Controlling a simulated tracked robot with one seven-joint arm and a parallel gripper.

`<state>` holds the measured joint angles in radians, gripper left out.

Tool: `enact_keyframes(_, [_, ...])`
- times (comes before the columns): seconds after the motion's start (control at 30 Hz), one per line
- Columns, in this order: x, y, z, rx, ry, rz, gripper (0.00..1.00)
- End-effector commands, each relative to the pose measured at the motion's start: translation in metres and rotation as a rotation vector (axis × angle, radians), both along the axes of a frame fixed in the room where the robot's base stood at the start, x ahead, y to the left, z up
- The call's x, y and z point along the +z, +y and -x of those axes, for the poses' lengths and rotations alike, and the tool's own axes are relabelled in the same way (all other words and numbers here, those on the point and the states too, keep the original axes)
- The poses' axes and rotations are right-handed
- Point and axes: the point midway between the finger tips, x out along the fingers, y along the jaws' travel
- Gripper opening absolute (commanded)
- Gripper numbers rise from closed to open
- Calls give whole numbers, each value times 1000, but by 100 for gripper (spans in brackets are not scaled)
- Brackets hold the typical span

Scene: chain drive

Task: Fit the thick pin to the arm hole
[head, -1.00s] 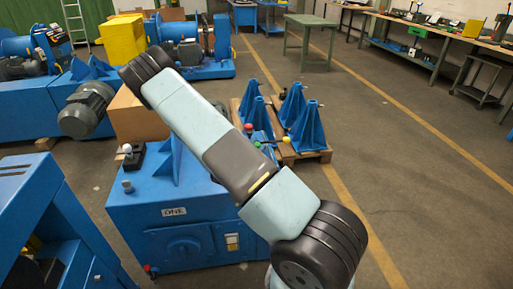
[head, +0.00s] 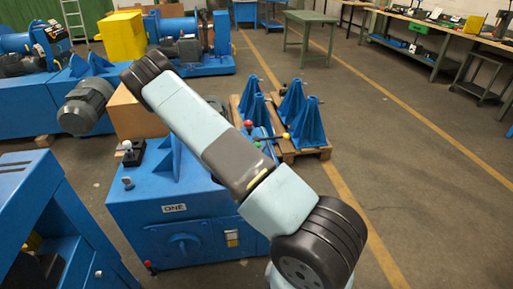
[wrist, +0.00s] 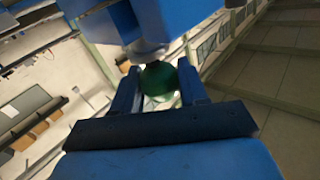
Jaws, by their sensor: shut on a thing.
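In the wrist view, my gripper (wrist: 158,88) has its two blue fingers on either side of a green rounded piece (wrist: 160,76), which looks like the head of the thick pin. It is shut on this piece. A grey cylindrical part (wrist: 146,49) under a blue body (wrist: 170,18) lies directly beyond it. I cannot tell whether the pin is in a hole there. In the head view my arm crosses the middle and my gripper is hidden behind it. The arm hole is not clearly visible.
A blue machine marked ONE (head: 174,208) stands below my arm. Blue pyramid stands (head: 309,125) sit on a wooden pallet (head: 290,154) beyond. Small red (head: 248,124) and yellow (head: 286,135) balls show beside my arm. The floor at the right is clear.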

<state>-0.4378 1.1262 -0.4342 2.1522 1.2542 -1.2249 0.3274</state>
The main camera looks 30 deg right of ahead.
Motion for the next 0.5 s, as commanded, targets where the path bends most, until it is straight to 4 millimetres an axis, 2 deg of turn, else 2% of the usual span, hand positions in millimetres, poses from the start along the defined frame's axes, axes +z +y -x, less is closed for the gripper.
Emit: enact_keyframes(0.5, [-10,0,0,0,-1,0,0])
